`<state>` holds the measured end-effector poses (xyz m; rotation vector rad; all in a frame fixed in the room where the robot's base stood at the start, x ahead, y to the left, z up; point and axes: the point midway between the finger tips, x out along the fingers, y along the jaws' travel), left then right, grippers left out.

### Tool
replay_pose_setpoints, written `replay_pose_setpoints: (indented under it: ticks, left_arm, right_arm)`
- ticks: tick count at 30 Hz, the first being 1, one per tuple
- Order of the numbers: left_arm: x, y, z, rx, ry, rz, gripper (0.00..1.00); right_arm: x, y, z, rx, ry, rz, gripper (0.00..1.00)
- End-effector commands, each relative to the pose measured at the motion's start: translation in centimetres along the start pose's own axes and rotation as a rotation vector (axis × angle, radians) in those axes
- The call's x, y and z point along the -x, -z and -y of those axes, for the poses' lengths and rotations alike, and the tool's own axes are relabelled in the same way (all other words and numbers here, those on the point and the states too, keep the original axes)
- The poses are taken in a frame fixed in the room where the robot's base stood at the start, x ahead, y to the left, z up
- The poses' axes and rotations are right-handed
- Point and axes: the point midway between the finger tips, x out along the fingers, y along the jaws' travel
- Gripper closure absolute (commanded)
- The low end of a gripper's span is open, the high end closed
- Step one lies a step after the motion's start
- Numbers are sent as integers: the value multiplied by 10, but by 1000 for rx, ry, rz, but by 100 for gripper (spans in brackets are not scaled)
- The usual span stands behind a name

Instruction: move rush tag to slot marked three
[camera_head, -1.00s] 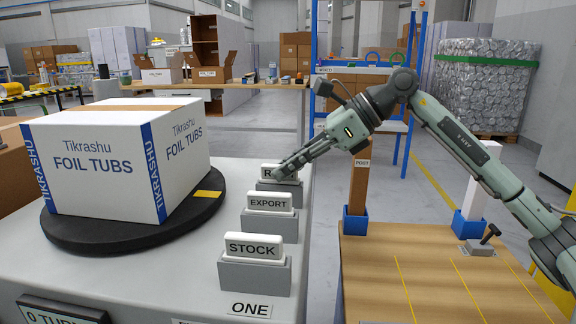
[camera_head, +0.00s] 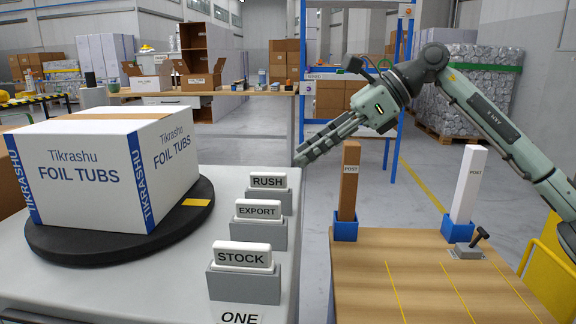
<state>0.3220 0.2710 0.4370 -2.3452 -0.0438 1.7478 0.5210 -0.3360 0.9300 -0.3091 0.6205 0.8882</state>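The rush tag (camera_head: 268,181) is a white block lettered RUSH, upright in a grey holder (camera_head: 281,202) at the far end of a row on the grey counter. The export tag (camera_head: 259,210) and the stock tag (camera_head: 243,256) stand in similar holders nearer to me. My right gripper (camera_head: 300,158) is beyond and right of the rush tag, apart from it in the picture. Its fingers are seen nearly edge-on, so their opening is unclear. No tag shows in it. A label ONE (camera_head: 240,318) is cut off at the bottom edge. No slot marked three shows. My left gripper is out of view.
A Foil Tubs box (camera_head: 95,172) stands on a black turntable (camera_head: 100,243) to the left. A wooden table (camera_head: 360,282) at right carries a brown post (camera_head: 348,190), a white post (camera_head: 465,185) and a small lever device (camera_head: 468,250). A floor gap separates counter and table.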

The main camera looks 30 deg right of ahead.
Motion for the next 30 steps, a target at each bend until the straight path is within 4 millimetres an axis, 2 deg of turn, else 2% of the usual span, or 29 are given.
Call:
replay_pose_setpoints:
  ticks: [3, 9, 30]
  left_arm:
    - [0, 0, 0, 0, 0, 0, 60]
    - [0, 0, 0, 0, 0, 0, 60]
    - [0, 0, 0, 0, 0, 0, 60]
  right_arm:
    - [21, 1, 1, -1, 2, -3, 65]
    - [39, 1, 0, -1, 0, -2, 65]
    - [41, 0, 0, 0, 0, 0, 65]
